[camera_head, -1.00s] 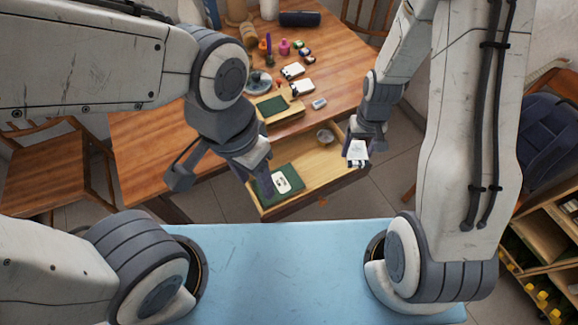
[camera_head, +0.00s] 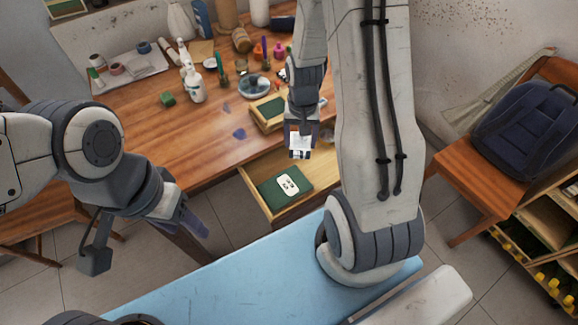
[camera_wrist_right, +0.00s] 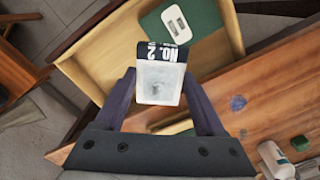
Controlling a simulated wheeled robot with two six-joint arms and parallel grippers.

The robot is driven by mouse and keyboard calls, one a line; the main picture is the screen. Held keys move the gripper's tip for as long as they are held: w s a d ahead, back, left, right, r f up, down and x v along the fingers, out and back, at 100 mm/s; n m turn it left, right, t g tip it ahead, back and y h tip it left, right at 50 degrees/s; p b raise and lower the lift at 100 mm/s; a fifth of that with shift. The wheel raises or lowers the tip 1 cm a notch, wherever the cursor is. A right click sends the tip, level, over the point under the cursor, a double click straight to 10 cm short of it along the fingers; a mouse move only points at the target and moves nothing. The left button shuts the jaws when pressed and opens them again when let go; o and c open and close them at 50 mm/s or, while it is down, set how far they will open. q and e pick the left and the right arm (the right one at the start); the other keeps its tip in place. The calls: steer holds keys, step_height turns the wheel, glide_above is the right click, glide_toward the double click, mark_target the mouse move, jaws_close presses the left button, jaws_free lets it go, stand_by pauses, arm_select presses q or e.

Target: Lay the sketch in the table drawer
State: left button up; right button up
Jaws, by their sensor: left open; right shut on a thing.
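The sketch (camera_head: 299,143) is a small white card with a black band reading NO. 2 and a faint grey picture. My right gripper (camera_head: 300,150) is shut on it and holds it above the open wooden table drawer (camera_head: 268,163). The right wrist view shows the sketch (camera_wrist_right: 160,82) between the fingers, with the drawer (camera_wrist_right: 105,58) beyond. A green pad (camera_head: 269,188) with a white label (camera_head: 288,184) lies at the drawer's front end. My left gripper (camera_head: 193,219) is open and empty, left of the drawer and in front of the table.
The wooden table (camera_head: 190,140) carries a white bottle (camera_head: 194,82), a round dark dish (camera_head: 254,86), a green block (camera_head: 167,99) and several paint pots. A wooden box (camera_head: 262,118) stands behind the drawer. A chair with a dark backpack (camera_head: 530,125) stands at right.

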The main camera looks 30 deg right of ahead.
steer(key=s+d+f+m+b, duration=0.2)
steer(key=s+d+m+b, duration=0.35)
steer(key=d+m, duration=0.2)
steer(key=s+d+f+m+b, duration=0.3)
steer(key=s+d+m+b, duration=0.25)
steer(key=d+m, duration=0.2)
glide_above(325, 168)
step_height(325, 168, down, 6)
steer(key=shift+f, duration=0.1)
arm_select(q)
step_height(325, 168, down, 14)
steer(key=shift+b, duration=0.35)
arm_select(e)
steer(key=shift+w+f, duration=0.1)
steer(key=shift+f, duration=1.85)
steer(key=shift+f, duration=0.25)
steer(key=o, duration=1.3)
steer(key=shift+r, duration=0.1)
steer(key=shift+o, duration=0.2)
steer(key=shift+r, duration=0.1)
